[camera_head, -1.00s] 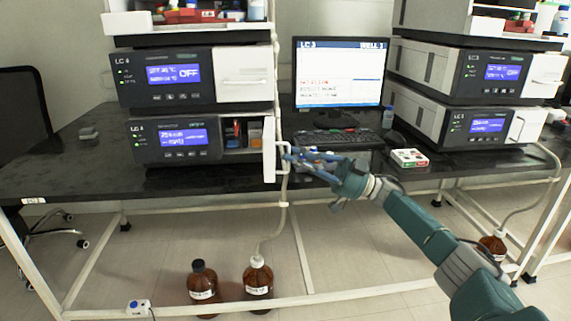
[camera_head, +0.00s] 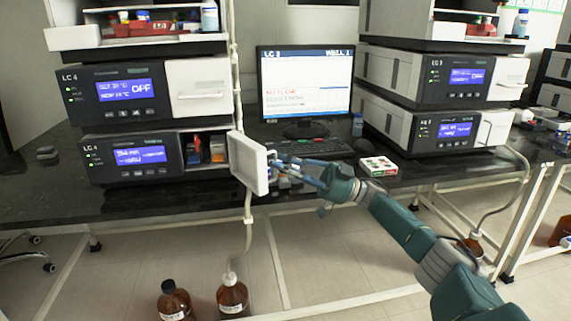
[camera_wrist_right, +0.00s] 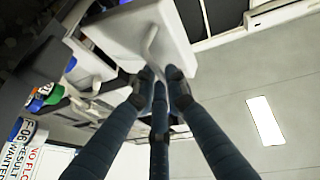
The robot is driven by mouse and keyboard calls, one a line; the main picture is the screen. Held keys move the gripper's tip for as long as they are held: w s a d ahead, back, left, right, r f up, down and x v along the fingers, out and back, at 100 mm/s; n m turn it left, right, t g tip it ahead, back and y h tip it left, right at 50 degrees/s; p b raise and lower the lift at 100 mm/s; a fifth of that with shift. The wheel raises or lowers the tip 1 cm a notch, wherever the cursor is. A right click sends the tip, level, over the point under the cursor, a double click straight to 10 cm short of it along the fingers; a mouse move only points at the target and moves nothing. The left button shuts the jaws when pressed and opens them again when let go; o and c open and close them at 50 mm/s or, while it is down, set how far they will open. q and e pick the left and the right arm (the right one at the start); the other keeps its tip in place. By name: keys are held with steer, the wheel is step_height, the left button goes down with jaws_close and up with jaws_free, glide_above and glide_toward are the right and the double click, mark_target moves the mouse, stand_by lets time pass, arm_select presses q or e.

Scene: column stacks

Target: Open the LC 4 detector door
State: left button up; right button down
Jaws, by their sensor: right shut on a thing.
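The LC 4 detector is the lower unit (camera_head: 130,158) of the left stack in the head view. Its white door (camera_head: 247,163) stands swung open on its right side, and the bay behind shows red and orange parts. My right gripper (camera_head: 272,163) is at the door's outer face. In the right wrist view the door (camera_wrist_right: 130,30) fills the top, and the gripper fingers (camera_wrist_right: 160,80) are closed around its thin handle (camera_wrist_right: 150,45). The fingers partly hide the handle's lower end. My left gripper is not in view.
A monitor (camera_head: 305,82) and keyboard (camera_head: 312,149) stand right of the door. A white box with coloured spots (camera_head: 378,166) lies near the bench's front edge. Brown bottles (camera_head: 232,296) stand on the floor below, with a tube running up past the door.

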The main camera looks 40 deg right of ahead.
steer(key=shift+w+r, duration=0.3)
steer(key=shift+r, duration=0.1)
steer(key=c, duration=1.9)
jaws_free()
steer(key=shift+w+a, duration=0.1)
steer(key=shift+c, duration=0.2)
steer(key=shift+o, duration=1)
steer(key=shift+w+a+f, duration=0.3)
steer(key=shift+w+a, duration=0.15)
steer(key=shift+w, duration=0.05)
steer(key=s+d, duration=0.8)
steer(key=d, duration=0.3)
steer(key=shift+s+f, duration=0.25)
steer(key=shift+f, duration=0.05)
